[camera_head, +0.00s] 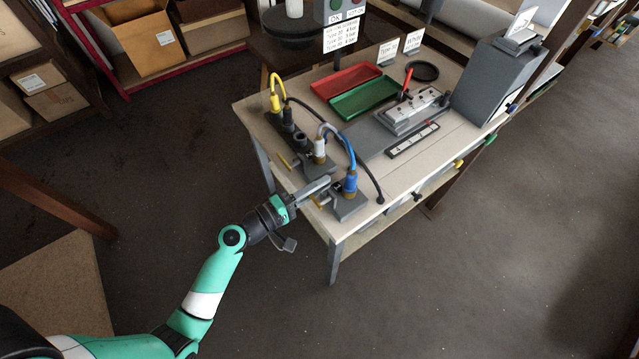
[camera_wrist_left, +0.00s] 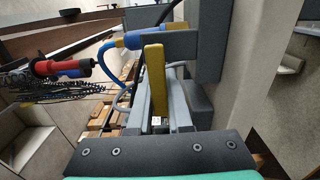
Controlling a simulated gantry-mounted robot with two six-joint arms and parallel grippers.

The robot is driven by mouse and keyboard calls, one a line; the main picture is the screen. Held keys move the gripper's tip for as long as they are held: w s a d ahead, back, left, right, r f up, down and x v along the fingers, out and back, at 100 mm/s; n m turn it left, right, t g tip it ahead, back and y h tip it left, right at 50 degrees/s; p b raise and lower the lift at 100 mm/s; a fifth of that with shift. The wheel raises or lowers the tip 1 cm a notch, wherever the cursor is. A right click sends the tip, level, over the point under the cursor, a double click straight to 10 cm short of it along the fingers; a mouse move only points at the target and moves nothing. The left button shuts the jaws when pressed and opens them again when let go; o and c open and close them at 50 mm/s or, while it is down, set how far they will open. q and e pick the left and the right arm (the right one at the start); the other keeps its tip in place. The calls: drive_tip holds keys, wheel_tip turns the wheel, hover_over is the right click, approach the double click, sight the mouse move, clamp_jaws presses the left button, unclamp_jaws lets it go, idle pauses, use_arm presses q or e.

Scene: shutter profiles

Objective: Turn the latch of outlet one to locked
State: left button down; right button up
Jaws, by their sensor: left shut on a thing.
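The nearest outlet, a grey block (camera_head: 350,207) at the table's front left corner, carries a blue plug (camera_head: 350,184). My left gripper (camera_head: 324,187) reaches its left side. In the left wrist view a yellow latch lever (camera_wrist_left: 154,80) stands between the grey fingers (camera_wrist_left: 160,100), which are shut on it. The blue plug with its yellow collar (camera_wrist_left: 150,39) shows just beyond. A second outlet with a white plug (camera_head: 319,150) and a yellow lever (camera_head: 285,161) stands farther back. No readable outlet number shows. My right gripper is out of view.
Black plugs (camera_head: 288,118) and a yellow cable plug (camera_head: 274,101) stand behind along the left edge. Loose blue and black cables arch over the outlets. Red (camera_head: 346,81) and green (camera_head: 363,100) trays and a grey device (camera_head: 412,110) lie farther right. Bare tabletop (camera_head: 405,175) lies right of the outlets.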

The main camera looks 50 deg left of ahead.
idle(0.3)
use_arm(q)
drive_tip(key=c, duration=0.8)
unclamp_jaws()
drive_tip(key=shift+c, duration=0.2)
drive_tip(key=shift+s, duration=0.1)
drive_tip(key=s+a, duration=0.1)
drive_tip(key=s, duration=1)
drive_tip(key=shift+s, duration=0.2)
drive_tip(key=shift+p, duration=0.3)
